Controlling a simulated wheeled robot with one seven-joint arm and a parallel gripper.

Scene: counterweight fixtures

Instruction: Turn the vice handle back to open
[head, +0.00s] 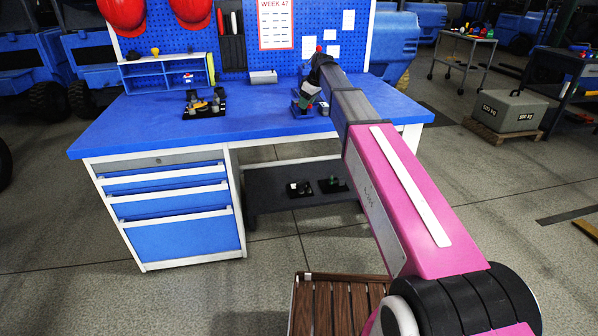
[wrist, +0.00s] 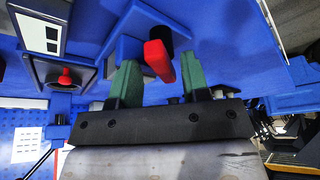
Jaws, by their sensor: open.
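The vice is a small blue fixture (head: 297,105) on the right part of the blue workbench, partly hidden by my arm in the head view. In the wrist view its blue body (wrist: 128,35) is at the top centre. Its handle has a red grip (wrist: 159,61) beside a black part. My gripper (wrist: 160,74) has two green fingers that are apart, one on each side of the red grip. I cannot tell whether either finger touches it. In the head view my gripper (head: 309,90) is at the vice, small and dark.
The blue workbench (head: 150,115) has a black-based fixture (head: 205,104) to the left and a blue shelf (head: 165,74) behind. A blue pegboard (head: 275,25) stands at the back. A box with a red button (wrist: 65,76) shows in the wrist view. The bench's front left is clear.

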